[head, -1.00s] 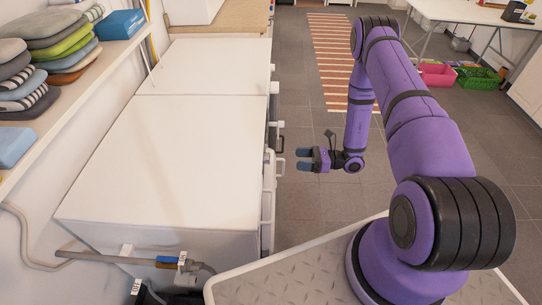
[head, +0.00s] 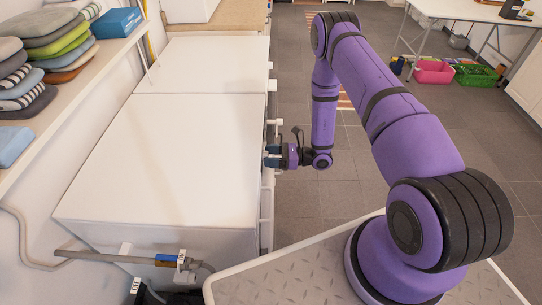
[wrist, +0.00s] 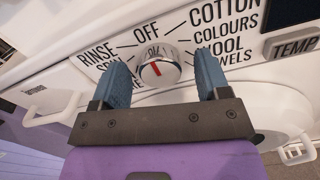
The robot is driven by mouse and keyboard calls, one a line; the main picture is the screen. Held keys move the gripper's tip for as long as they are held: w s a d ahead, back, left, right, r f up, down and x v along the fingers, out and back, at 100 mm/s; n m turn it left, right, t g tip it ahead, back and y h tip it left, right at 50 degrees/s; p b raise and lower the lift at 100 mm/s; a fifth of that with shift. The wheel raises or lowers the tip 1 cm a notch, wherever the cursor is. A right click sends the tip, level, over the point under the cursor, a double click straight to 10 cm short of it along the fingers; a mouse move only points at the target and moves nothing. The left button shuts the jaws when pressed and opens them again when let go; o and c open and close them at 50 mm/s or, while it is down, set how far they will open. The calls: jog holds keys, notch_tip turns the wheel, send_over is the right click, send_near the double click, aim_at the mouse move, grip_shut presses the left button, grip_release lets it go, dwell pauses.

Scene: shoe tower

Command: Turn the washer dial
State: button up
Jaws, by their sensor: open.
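The washer dial (wrist: 158,70) is a round knob with a silver rim and a red mark, in the middle of the washer's front panel in the wrist view. Printed words such as RINSE, OFF and COTTON ring it. My gripper (wrist: 165,82) is open, with one blue finger on each side of the dial and gaps between fingers and knob. I cannot tell how far the fingertips are from the panel. In the head view my gripper (head: 270,156) is at the front edge of the white washer (head: 170,150); the dial is hidden there.
White handles (wrist: 50,108) stick out from the fronts beside the gripper. The tiled floor (head: 350,185) right of the washer is open.

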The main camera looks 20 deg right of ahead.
jog(key=c, duration=0.9)
jog(key=shift+n, duration=0.3)
jog(key=shift+s+n, duration=0.1)
jog(key=shift+n, duration=2.5)
jog(key=o, duration=0.9)
